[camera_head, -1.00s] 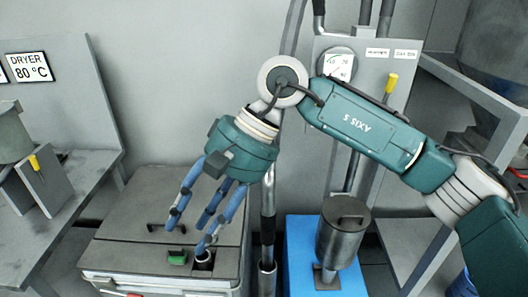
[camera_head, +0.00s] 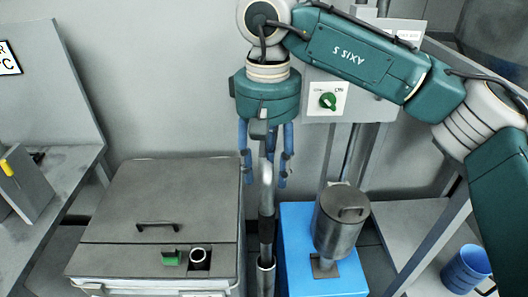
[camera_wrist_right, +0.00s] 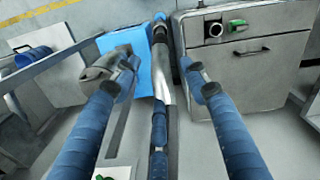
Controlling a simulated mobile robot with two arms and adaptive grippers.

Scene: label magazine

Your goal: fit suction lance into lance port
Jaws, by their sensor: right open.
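The suction lance (camera_head: 266,195) is a grey metal tube with a dark collar, standing upright between the bin and the blue box. Its lower end meets a metal sleeve (camera_head: 266,275). The lance port (camera_head: 199,257) is a round, dark-centred ring on the bin's lid, with a green tab (camera_head: 171,258) beside it. My right gripper (camera_head: 265,172) is open, its blue fingers pointing down around the lance's upper part. In the wrist view the lance (camera_wrist_right: 162,60) runs between the spread fingers, and the port (camera_wrist_right: 215,29) shows beyond. My left gripper is not in view.
A grey bin with a handled lid (camera_head: 150,190) stands left of the lance. A blue box (camera_head: 295,255) carrying a metal canister (camera_head: 341,225) stands close to its right. A panel with a green knob (camera_head: 327,100) is behind. A bench (camera_head: 55,195) is at far left.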

